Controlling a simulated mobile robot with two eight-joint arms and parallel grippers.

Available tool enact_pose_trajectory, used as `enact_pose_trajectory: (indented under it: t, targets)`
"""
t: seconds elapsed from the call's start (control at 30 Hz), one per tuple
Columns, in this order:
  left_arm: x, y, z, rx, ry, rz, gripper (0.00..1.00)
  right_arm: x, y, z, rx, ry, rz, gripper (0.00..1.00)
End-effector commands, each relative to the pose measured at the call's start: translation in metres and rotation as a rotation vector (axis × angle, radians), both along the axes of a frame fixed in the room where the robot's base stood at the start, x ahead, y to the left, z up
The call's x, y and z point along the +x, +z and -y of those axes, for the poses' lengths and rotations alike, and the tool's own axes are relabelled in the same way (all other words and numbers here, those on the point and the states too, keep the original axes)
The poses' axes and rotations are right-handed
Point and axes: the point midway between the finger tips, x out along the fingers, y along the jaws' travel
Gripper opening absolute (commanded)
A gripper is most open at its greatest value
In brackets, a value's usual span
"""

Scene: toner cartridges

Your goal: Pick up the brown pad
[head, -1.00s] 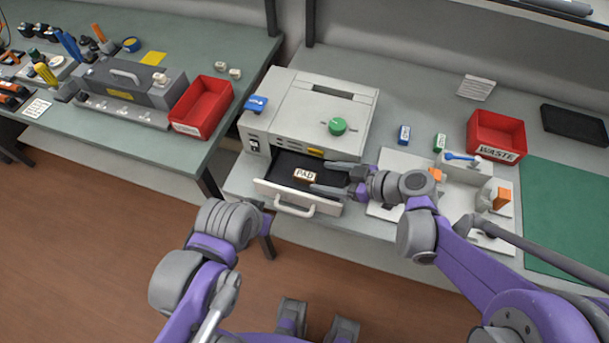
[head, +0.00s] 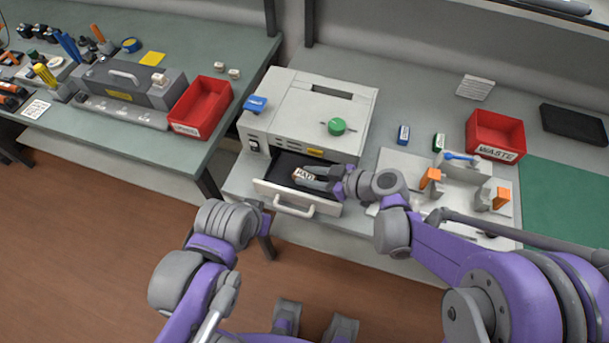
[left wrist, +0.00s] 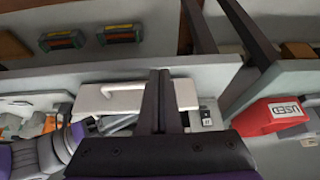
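The brown pad (head: 301,174), with a white label reading PAD, lies in the open dark drawer (head: 281,164) of the grey printer-like machine. My right gripper (head: 306,176) reaches into the drawer from the right. Its fingers are drawn in on both sides of the pad and appear shut on it; they hide part of it. My left gripper is low at the left in the head view, outside the drawer. In the left wrist view the left gripper (left wrist: 162,75) shows with its fingers together and nothing between them.
The drawer front with its handle (head: 294,207) sticks out toward me. A green knob (head: 337,126) and a blue part (head: 254,104) are on the machine. A white fixture with orange parts stands right of it, near the red WASTE bin (head: 497,128). Another red bin (head: 201,103) is on the left bench.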

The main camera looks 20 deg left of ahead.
Motion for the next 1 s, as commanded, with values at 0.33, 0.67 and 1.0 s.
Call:
enact_pose_trajectory:
  t: [0.33,0.67,1.0]
  targets:
    - [0.000,0.000,0.000,0.000,0.000,0.000,0.00,0.000,0.000,0.000,0.000,0.000,0.000,0.00]
    - [0.001,0.003,0.000,0.000,0.000,0.001,0.00,0.000,0.011,0.000,0.000,0.000,0.000,0.00]
    - [0.004,0.016,0.000,0.000,0.000,0.008,0.00,0.000,0.073,0.000,0.000,0.000,0.001,0.00]
